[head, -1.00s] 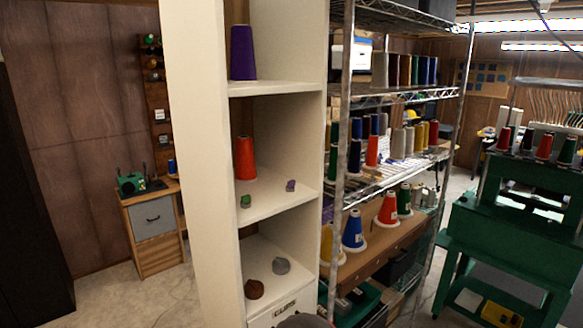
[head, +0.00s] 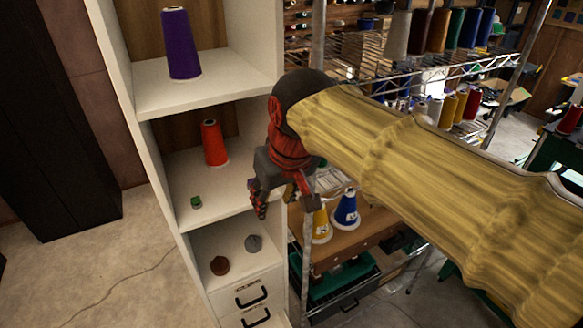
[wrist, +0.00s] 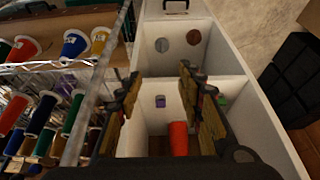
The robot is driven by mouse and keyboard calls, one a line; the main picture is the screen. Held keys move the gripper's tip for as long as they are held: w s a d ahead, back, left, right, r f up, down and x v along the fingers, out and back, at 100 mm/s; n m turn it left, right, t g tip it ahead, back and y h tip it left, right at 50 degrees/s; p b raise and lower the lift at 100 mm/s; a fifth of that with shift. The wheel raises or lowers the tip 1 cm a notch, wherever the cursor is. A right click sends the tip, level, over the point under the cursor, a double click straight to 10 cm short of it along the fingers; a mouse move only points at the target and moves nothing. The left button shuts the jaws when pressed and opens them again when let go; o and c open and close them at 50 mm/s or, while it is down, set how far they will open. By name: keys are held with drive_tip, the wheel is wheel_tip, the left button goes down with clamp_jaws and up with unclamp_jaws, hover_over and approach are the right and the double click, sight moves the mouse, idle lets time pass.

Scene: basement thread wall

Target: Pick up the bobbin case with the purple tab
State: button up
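The small bobbin case with the purple tab (wrist: 160,101) sits on the middle shelf (head: 186,181) of the white cabinet. In the wrist view it shows between the spread fingers of my gripper (wrist: 157,78), apart from them. In the head view my gripper (head: 284,203) is at the shelf's right front side and mostly hides that case. My gripper is open, with nothing between its fingers. A similar case with a green tab (head: 196,202) lies to the left on the same shelf, and also shows in the wrist view (wrist: 223,100).
A red thread cone (head: 214,143) stands behind on the same shelf. A purple cone (head: 181,44) is on the shelf above. A brown round item (head: 219,265) and a grey one (head: 254,243) lie below. The wire rack's post (head: 307,250) stands close on the right.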

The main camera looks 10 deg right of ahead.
drive_tip(key=p, duration=0.3)
hover_over(252, 179)
drive_tip(key=s, duration=0.3)
drive_tip(key=shift+w+d+r, duration=0.15)
drive_tip(key=shift+w+d, duration=0.1)
drive_tip(key=shift+d, duration=0.1)
drive_tip(key=shift+x, duration=2.5)
drive_tip(key=shift+c, duration=0.2)
drive_tip(key=c, duration=0.8)
drive_tip(key=shift+r, duration=0.1)
